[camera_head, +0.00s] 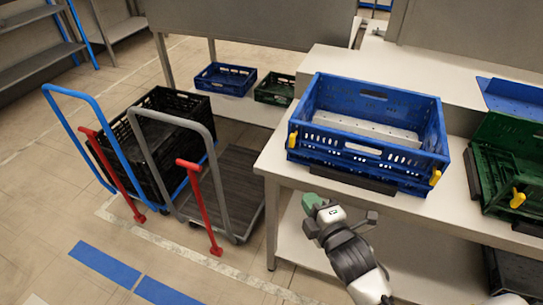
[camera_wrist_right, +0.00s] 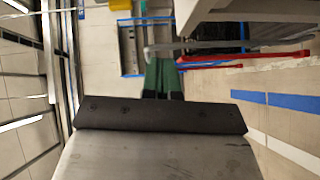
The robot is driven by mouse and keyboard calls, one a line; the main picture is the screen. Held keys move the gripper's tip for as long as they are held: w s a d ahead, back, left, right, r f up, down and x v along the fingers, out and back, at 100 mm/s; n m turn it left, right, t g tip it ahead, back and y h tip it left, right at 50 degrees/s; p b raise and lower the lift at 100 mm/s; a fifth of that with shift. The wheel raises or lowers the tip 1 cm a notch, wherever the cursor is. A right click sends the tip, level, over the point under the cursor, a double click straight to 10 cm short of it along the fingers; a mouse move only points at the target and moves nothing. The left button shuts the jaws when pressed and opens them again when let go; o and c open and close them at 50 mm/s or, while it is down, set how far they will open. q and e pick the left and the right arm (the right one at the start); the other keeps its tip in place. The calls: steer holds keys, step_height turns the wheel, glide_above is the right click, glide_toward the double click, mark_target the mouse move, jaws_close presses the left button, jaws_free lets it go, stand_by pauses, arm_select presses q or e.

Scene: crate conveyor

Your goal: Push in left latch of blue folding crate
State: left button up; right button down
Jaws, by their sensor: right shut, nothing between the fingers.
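The blue folding crate (camera_head: 365,152) stands unfolded and upright on the light table, with its open top showing an empty inside. Its yellow left latch (camera_head: 293,139) is at the left end of the front wall. A second yellow latch (camera_head: 435,178) is at the right end. My right gripper (camera_head: 308,202) is shut and empty, in front of the table and below the left latch in the picture, apart from the crate. Its green fingers show together in the right wrist view (camera_wrist_right: 161,77), where the crate cannot be made out. My left gripper is not in view.
A green crate (camera_head: 489,150) with a yellow latch stands right of the blue crate. Trolleys with a blue handle (camera_head: 77,112), a grey handle (camera_head: 172,118) and a black crate (camera_head: 150,118) stand at the left. Smaller crates (camera_head: 225,78) sit behind. Floor front left is clear.

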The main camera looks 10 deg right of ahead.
step_height(320, 180, up, 4)
steer(key=a+n+t, duration=0.1)
glide_toward(294, 137)
steer(key=w+a+f, duration=0.2)
steer(key=w+a, duration=0.2)
steer(key=a, duration=0.1)
steer(key=w+d+p, duration=0.1)
steer(key=w+d, duration=0.1)
steer(key=w, duration=0.1)
steer(key=shift+d+f, duration=0.1)
steer(key=shift+d, duration=0.2)
